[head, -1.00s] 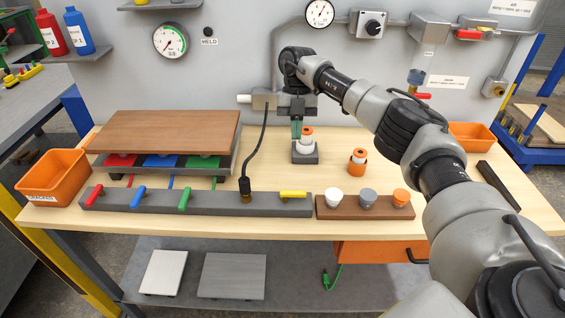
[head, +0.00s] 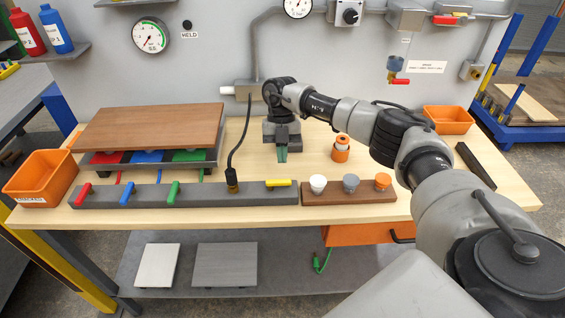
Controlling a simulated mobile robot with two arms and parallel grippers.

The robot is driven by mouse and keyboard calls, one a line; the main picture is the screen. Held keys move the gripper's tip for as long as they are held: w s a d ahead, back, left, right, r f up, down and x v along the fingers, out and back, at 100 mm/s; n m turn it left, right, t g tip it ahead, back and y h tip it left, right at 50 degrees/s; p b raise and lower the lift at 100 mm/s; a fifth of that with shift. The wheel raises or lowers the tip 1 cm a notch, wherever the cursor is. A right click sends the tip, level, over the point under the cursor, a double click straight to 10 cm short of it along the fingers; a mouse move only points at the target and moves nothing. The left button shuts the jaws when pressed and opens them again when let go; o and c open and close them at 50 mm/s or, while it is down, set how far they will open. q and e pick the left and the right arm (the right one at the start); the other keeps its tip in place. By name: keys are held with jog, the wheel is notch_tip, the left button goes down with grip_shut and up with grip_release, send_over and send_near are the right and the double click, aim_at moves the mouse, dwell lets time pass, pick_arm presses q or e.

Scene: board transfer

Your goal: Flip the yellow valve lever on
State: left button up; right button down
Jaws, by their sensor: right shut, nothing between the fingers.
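The yellow valve lever (head: 283,183) sits near the right end of the grey valve bar (head: 205,196). It lies nearly along the bar, while the red (head: 83,194), blue (head: 127,192) and green (head: 173,192) levers to its left stand at a slant. My right gripper (head: 282,156) points down just behind the yellow lever in the head view. Its fingers are shut, with nothing between them, and they look apart from the lever. My left gripper is not in view.
A brown board (head: 150,127) lies on a raised grey tray at the left. A black cable with a plug (head: 232,180) rises from the bar left of the yellow lever. A brown block (head: 348,191) with three knobs stands at the right.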

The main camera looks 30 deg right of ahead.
aim_at(279, 182)
jog(key=shift+s+a+f+p, duration=0.15)
jog(key=shift+s+a+p, duration=0.2)
jog(key=shift+s, duration=0.1)
jog(key=shift+s+a+p, duration=0.3)
jog(key=shift+s, duration=0.25)
jog(key=shift+s+a+p, duration=0.25)
jog(key=shift+s+a, duration=0.05)
jog(key=shift+s, duration=0.25)
jog(key=shift+s+a+f, duration=0.1)
jog(key=shift+s+a, duration=0.1)
jog(key=shift+s, duration=0.05)
